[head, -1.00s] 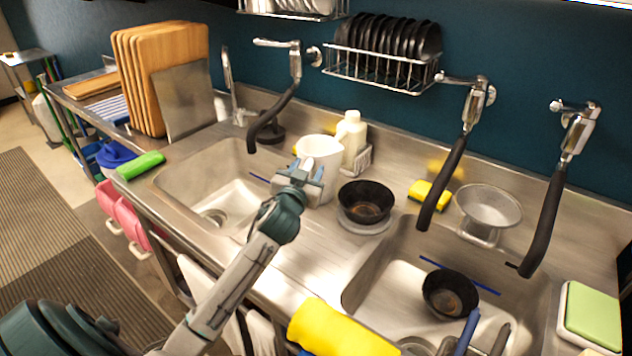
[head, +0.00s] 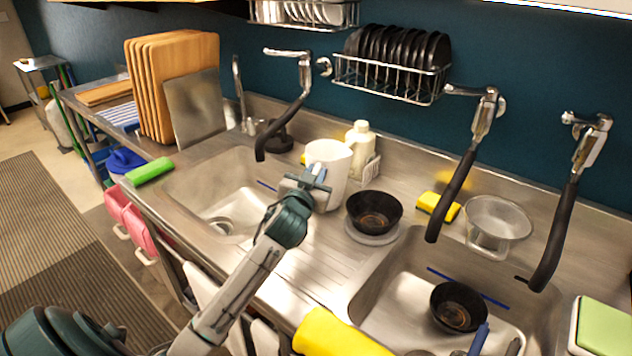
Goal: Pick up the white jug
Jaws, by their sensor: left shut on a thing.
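The white jug (head: 330,161) stands upright on the steel counter between the two sinks, just in front of a white bottle. My left gripper (head: 312,184) is at the jug's near left side and is shut on it. The gripper and wrist hide part of the jug's lower front. I cannot tell whether the jug's base is touching the counter. My right gripper is not in view.
A black bowl (head: 374,207) stands close to the jug's right. The white bottle (head: 359,148) is right behind the jug. A black hose (head: 281,127) hangs at its left. The left sink (head: 222,192) is open and empty.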

